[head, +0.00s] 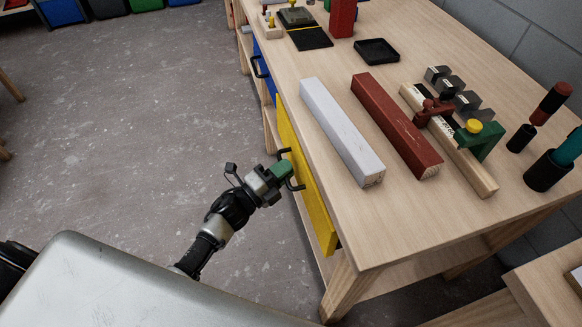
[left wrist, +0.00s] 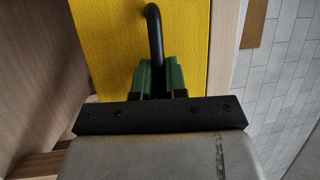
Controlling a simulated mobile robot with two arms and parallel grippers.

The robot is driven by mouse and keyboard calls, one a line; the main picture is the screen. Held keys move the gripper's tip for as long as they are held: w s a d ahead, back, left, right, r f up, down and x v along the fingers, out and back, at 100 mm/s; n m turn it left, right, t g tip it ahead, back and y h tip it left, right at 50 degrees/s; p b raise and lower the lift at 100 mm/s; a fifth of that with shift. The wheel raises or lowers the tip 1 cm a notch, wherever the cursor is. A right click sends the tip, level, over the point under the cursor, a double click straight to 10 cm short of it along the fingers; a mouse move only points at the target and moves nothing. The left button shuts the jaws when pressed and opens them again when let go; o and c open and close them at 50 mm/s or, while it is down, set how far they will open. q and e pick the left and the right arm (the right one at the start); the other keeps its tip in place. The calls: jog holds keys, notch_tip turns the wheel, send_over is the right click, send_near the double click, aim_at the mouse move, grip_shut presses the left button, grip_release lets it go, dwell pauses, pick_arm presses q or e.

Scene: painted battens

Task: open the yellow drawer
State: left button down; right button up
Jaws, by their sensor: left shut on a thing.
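The yellow drawer (head: 308,196) is in the side of the wooden workbench, below the top, in the head view. Its front looks flush with the bench side. Its black bar handle (head: 286,154) sticks out toward the left. My left gripper (head: 284,168) has green fingers and is shut on the handle. In the left wrist view the yellow front (left wrist: 110,40) fills the upper middle, and the curved black handle (left wrist: 153,25) runs down between the green fingers (left wrist: 158,78). The gripped part of the handle is hidden there. My right gripper is not in view.
A blue drawer (head: 263,73) with a black handle is farther along. On the bench (head: 330,210) lie a white batten (head: 340,130), a red batten (head: 395,120) and a bare wooden one (head: 470,170) with clamps. Open grey floor (head: 140,130) lies left of the bench.

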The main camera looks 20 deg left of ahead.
pick_arm(q)
jog(key=s+a, duration=0.7)
jog(key=a, duration=0.4)
jog(key=s+a, duration=0.8)
jog(key=a, duration=0.3)
jog(key=shift+a, duration=0.1)
jog(key=c, duration=1.2)
grip_release()
jog(key=shift+s, duration=0.1)
jog(key=b+v, duration=0.2)
jog(key=v, duration=0.8)
jog(key=shift+s+a+f, duration=0.1)
jog(key=shift+s+a, duration=0.2)
